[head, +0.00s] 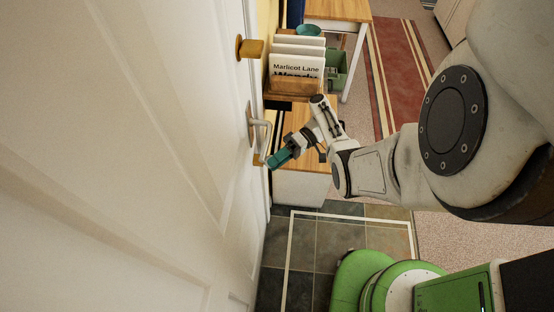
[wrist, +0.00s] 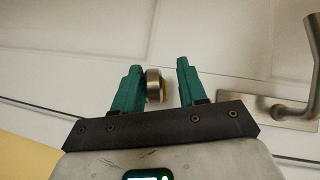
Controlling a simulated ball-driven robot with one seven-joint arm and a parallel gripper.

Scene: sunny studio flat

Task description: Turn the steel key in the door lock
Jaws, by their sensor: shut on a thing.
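The white door (head: 150,150) fills the left of the head view. A brass lock (head: 257,160) sits on it just below the lever handle (head: 262,124). My gripper (head: 272,161) is at the lock, its teal fingertips close to the door. In the wrist view the steel key (wrist: 153,86) shows as a rounded steel edge between the two teal fingers, in front of a bit of brass. My gripper (wrist: 158,88) is shut on the key. The key's shaft is hidden, and the head view does not show the key clearly.
The lever handle (wrist: 312,60) stands out right of my fingers in the wrist view. A brass knob (head: 250,48) is higher on the door. The tiled floor (head: 320,245) is clear.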

